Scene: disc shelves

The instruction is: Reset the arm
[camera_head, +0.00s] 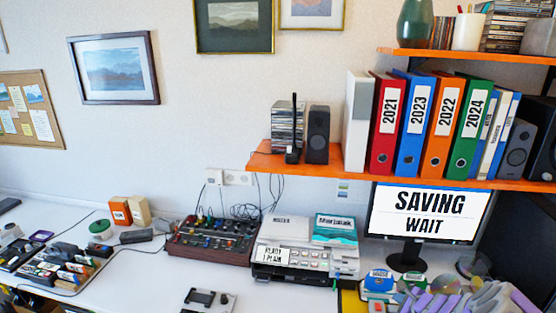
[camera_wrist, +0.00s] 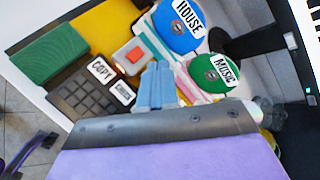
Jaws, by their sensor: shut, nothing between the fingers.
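My gripper (camera_wrist: 156,72) shows in the wrist view with its two light blue fingers together and nothing between them. It is over a desk area with a blue disc labelled HOUSE (camera_wrist: 180,26) beyond its tips and a green disc labelled MUSIC (camera_wrist: 215,73) to its right. I cannot tell how high above them it is.
A black keypad marked COPY and CHECK (camera_wrist: 93,92) and an orange-red button (camera_wrist: 138,55) are left of the fingers. An orange shelf (camera_head: 400,173) with binders overhangs the desk. A printer-like device (camera_head: 305,250) and a mixer (camera_head: 210,240) stand left of the monitor.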

